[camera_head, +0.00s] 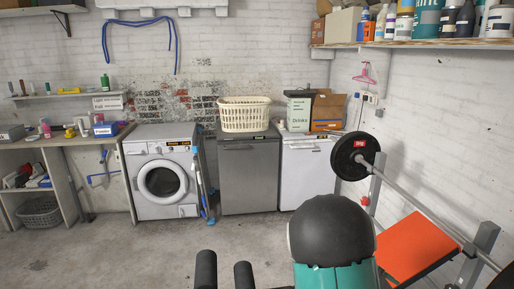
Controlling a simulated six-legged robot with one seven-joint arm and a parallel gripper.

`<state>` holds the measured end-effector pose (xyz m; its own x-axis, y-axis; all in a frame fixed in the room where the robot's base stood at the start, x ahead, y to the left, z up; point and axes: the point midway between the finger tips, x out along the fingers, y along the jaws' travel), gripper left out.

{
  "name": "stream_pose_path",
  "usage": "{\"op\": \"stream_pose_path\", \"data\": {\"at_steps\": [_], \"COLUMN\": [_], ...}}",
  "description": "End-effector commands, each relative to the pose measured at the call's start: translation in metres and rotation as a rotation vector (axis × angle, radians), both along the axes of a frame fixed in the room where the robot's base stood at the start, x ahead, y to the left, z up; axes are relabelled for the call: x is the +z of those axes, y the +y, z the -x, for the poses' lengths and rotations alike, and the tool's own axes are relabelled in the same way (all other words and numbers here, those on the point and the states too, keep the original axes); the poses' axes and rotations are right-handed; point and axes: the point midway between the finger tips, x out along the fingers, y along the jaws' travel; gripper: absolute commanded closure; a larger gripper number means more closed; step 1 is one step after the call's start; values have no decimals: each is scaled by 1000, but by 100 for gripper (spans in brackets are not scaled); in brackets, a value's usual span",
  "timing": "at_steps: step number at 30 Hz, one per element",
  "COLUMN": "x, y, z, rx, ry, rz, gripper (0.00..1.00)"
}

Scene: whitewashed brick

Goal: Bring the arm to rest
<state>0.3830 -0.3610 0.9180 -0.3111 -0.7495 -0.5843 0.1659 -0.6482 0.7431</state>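A rounded black dome over a teal body fills the lower right of the middle, close to the camera. I cannot tell for sure whether it is part of my arm. No object is seen held.
A washing machine (162,172), a grey appliance (249,178) and a white one (306,175) stand along the brick wall. A barbell (420,208) and an orange bench (416,246) are at right. A workbench (60,140) is at left. The concrete floor (110,255) is open.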

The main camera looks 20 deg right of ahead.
Motion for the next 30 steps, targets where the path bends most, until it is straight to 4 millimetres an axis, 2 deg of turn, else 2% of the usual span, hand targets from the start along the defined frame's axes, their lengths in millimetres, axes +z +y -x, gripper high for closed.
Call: {"op": "stream_pose_path", "data": {"at_steps": [1, 8, 17, 23, 30], "x": [11, 52, 108, 143, 177], "y": [16, 90, 188, 253, 323], "z": [-1, -1, 14, 36, 71], "rx": [-9, -32, -3, 50, 138], "ry": [-52, -249, -479, -614, -758], "rz": [-37, -220, -459, -612, -778], "gripper": [35, 35, 35, 35, 35]}}
